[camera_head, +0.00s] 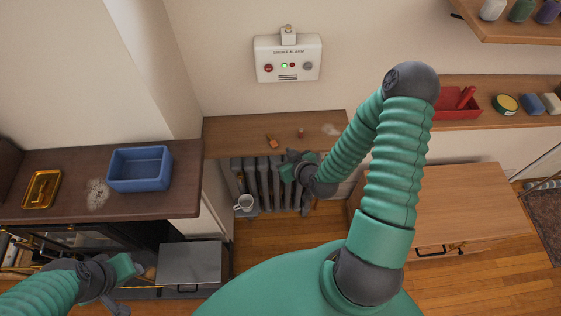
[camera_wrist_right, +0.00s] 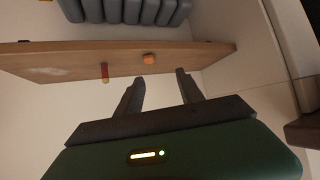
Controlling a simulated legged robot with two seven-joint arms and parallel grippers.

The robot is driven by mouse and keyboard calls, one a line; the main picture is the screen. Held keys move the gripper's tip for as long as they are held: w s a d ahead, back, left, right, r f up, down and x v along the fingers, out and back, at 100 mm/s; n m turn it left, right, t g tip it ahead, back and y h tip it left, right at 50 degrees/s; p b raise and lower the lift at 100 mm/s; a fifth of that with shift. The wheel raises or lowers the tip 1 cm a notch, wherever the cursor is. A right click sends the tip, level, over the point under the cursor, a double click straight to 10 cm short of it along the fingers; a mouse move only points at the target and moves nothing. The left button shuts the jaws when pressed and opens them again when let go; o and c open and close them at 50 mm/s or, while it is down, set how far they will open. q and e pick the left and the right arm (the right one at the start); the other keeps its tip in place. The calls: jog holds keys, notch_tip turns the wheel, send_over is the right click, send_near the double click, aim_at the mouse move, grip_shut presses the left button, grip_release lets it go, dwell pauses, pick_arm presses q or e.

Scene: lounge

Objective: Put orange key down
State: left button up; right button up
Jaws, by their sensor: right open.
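The orange key (camera_head: 272,142) lies on the wooden shelf (camera_head: 230,135) above the radiator, left of a small dark red piece (camera_head: 301,132). My right gripper (camera_head: 292,166) is in front of the shelf edge, just below and right of the key. The right fingers (camera_wrist_right: 160,82) are spread and empty, apart from the key. My left gripper (camera_head: 122,282) is at the lower left; its jaw opening is unclear.
A smoke alarm box (camera_head: 288,58) hangs above. A blue bin (camera_head: 140,169) and a gold tray (camera_head: 42,189) are on the left counter. A red toolbox (camera_head: 456,104) is at right.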

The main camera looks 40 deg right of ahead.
jog(key=s+a+r+n+g+y, duration=0.1)
jog(key=s+a+r+g, duration=0.7)
jog(key=s+a+r, duration=0.45)
pick_arm(q)
jog(key=shift+d+f+b, duration=0.15)
jog(key=shift+f+b, duration=0.95)
jog(key=shift+b, duration=0.05)
jog(key=shift+d+f+b, duration=0.15)
jog(key=shift+f+b, duration=0.9)
jog(key=shift+b, duration=0.05)
pick_arm(e)
jog(key=shift+d+x, duration=0.2)
jog(key=shift+x, duration=0.7)
jog(key=shift+d+x, duration=0.15)
jog(key=shift+x, duration=0.8)
jog(key=shift+d+x, duration=0.2)
jog(key=shift+x, duration=0.7)
pick_arm(q)
jog(key=shift+a+f, duration=0.1)
jog(key=shift+a, duration=0.25)
pick_arm(e)
jog(key=shift+w+a, duration=0.15)
jog(key=shift+a, duration=0.25)
